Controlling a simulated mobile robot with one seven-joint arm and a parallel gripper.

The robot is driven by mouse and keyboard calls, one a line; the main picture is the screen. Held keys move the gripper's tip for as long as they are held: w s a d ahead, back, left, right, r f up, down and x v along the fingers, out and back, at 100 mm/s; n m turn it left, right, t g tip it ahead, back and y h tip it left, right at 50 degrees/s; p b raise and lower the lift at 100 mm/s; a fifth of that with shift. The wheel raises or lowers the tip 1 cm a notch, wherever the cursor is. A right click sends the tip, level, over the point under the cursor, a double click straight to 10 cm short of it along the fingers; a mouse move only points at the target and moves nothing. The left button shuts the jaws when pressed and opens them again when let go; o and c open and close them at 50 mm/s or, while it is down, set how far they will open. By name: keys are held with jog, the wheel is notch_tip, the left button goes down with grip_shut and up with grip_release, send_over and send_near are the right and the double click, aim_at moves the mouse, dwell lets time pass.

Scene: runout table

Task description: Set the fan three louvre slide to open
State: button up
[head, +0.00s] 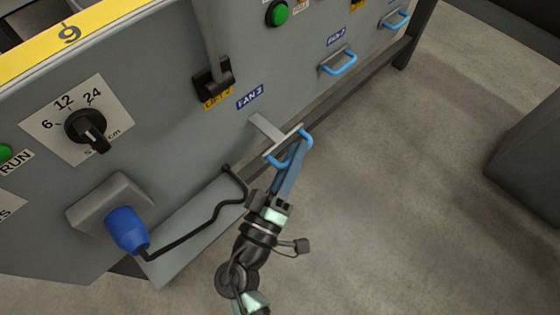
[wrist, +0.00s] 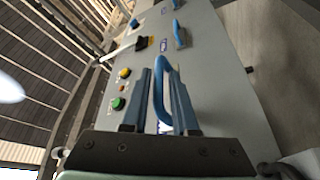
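The fan three louvre slide (head: 268,127) is a narrow grey plate on the machine's front, below the blue FAN 3 label (head: 250,97). Its blue loop handle (head: 278,163) is at the outer end, and the plate stands out from the panel. My gripper (head: 297,146) is at this handle, with blue fingers pointing toward the panel. In the wrist view the handle (wrist: 162,68) lies between the two fingers of my gripper (wrist: 163,82), which are spread with a gap beside it. The fingers partly hide the handle.
Two other blue-handled slides (head: 338,62) (head: 397,18) sit farther right. A black lever (head: 214,78), a rotary knob (head: 88,130) and a blue plug (head: 126,230) with a black cable are on the panel to the left. The floor (head: 400,220) to the right is clear.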

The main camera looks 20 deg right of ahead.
jog(key=p+v, duration=0.2)
jog(key=v, duration=1)
jog(key=shift+s+a, duration=0.1)
